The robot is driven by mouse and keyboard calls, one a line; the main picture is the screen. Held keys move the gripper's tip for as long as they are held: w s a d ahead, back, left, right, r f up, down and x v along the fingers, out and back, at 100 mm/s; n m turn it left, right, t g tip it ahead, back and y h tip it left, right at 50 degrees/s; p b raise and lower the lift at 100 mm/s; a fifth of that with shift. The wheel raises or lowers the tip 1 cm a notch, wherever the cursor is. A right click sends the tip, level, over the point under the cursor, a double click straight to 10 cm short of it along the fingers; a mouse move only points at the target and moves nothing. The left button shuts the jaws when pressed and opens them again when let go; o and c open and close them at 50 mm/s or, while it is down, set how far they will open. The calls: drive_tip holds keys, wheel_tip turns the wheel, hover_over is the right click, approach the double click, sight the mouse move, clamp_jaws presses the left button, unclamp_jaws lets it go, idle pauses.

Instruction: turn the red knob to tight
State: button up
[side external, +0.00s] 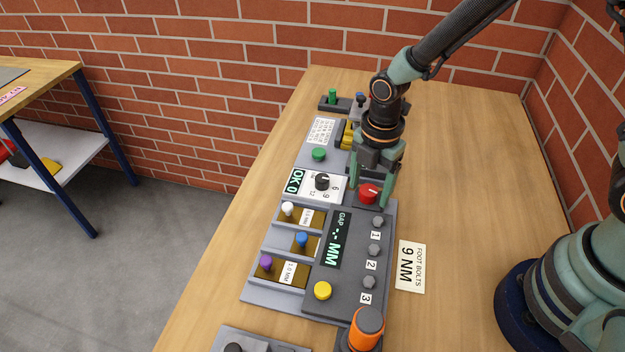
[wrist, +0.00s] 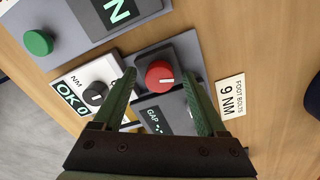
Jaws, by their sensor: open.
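The red knob (side external: 369,193) sits on a dark square base at the far end of the grey panel. It has a white pointer line on top. In the wrist view the red knob (wrist: 159,75) lies between and just beyond my fingertips, with its white line pointing right. My gripper (side external: 372,190) is above the knob, pointing down, with its fingers apart on either side of it. In the wrist view my gripper (wrist: 163,80) is open and empty. I cannot tell whether a finger touches the knob. No "tight" mark is legible.
Beside it is a black dial (side external: 322,181) with an "OK 0" display. The panel holds a gap display (side external: 336,240), a yellow button (side external: 322,290) and numbered bolts. A "9 NM" card (side external: 410,267) lies right.

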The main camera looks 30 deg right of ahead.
clamp_jaws()
